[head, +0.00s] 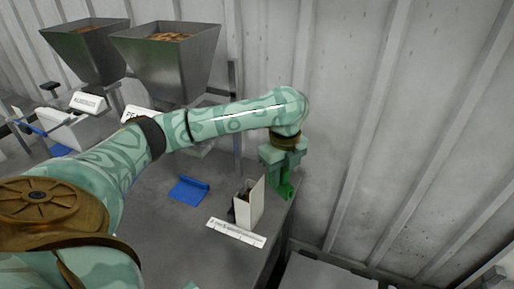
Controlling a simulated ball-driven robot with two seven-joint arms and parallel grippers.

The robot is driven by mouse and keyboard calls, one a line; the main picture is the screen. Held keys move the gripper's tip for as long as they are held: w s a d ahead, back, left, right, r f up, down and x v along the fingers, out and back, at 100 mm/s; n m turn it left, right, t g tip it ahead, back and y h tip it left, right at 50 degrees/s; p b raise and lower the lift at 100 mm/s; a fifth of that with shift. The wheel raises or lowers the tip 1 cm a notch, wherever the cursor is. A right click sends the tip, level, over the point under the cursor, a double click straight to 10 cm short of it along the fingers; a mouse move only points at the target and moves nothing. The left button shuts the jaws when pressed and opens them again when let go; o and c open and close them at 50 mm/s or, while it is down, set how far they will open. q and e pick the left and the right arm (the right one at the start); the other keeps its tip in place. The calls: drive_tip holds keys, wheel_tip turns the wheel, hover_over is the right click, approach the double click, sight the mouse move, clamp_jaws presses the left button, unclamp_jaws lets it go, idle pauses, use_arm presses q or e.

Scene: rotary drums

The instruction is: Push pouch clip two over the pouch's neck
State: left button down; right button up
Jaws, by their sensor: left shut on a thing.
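My left gripper (284,178) points down at the right edge of the grey table, just right of the pouch. It is shut on a bright green piece, seemingly the pouch clip (286,192); the fingers partly hide it. The white pouch (250,208) stands upright on the table with brown contents showing at its open top. The green piece is beside the pouch, and a narrow gap seems to part them. I cannot make out a number on the clip. My right gripper is not in view.
A blue piece (189,190) lies on the table left of the pouch. A white printed strip (236,233) lies in front of the pouch. Two metal hoppers (170,60) stand at the back left. A ribbed wall (400,120) closes off the right side.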

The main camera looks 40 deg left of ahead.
sight(258, 183)
use_arm(q)
drive_tip(key=w+a+m+p, duration=0.1)
drive_tip(key=a+m+p, duration=0.2)
drive_tip(key=a+m, duration=0.6)
drive_tip(key=shift+r+m+p, duration=0.3)
drive_tip(key=shift+m+p, duration=0.05)
drive_tip(key=shift+m, duration=1.35)
drive_tip(key=shift+d, duration=0.1)
drive_tip(key=shift+f+p, duration=0.35)
drive_tip(key=shift+p, duration=0.05)
drive_tip(key=shift+f+b, duration=0.6)
drive_tip(key=shift+f, duration=1.2)
drive_tip(key=shift+w+f+b, duration=0.1)
drive_tip(key=shift+f+b, duration=0.3)
drive_tip(key=shift+f, duration=1.3)
